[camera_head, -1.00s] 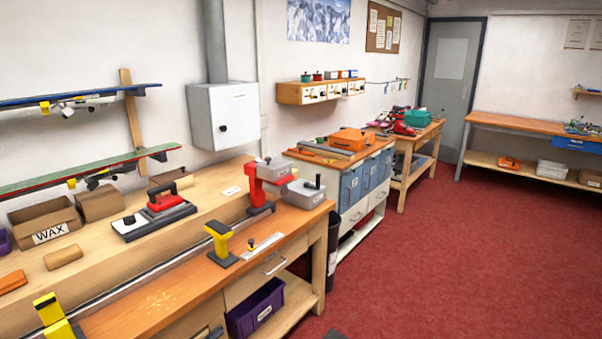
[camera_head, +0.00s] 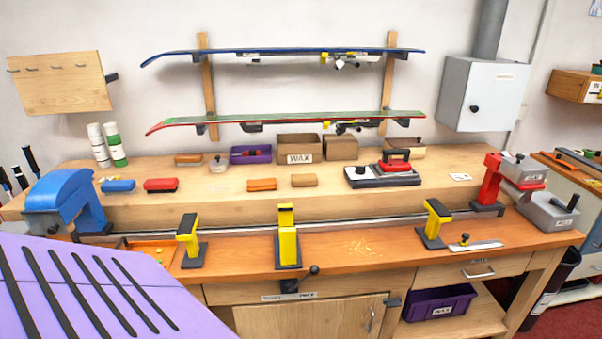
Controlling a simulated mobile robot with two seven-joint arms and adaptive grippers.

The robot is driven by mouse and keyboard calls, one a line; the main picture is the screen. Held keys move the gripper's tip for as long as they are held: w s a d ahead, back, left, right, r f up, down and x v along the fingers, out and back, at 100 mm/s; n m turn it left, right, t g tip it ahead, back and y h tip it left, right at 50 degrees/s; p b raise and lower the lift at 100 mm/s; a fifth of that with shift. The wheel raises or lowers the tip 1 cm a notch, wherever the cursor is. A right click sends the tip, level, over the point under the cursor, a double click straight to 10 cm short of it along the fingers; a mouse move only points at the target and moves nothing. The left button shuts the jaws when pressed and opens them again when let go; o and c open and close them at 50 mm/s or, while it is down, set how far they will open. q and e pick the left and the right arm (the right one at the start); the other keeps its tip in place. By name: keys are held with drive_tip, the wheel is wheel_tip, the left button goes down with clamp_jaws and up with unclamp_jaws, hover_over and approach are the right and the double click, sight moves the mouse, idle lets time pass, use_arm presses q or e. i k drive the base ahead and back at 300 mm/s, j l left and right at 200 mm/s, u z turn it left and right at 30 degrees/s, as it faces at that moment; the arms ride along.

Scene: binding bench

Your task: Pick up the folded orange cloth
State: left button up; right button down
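A small flat orange item (camera_head: 262,185), which looks like the folded orange cloth, lies on the raised wooden back shelf of the bench (camera_head: 230,203). It is left of a tan block (camera_head: 304,180) and in front of the purple bin (camera_head: 250,154) and the WAX box (camera_head: 299,149). Its folds are too small to make out. Neither of my grippers shows in the head view.
Yellow-and-black vise posts (camera_head: 288,240) stand along the bench's front. A waxing iron (camera_head: 383,172) sits right of the cloth, and red (camera_head: 161,185) and blue (camera_head: 117,185) brushes sit left. A purple black-striped surface (camera_head: 90,295) fills the lower left.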

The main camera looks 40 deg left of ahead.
sight(268, 183)
drive_tip(key=u, duration=1.75)
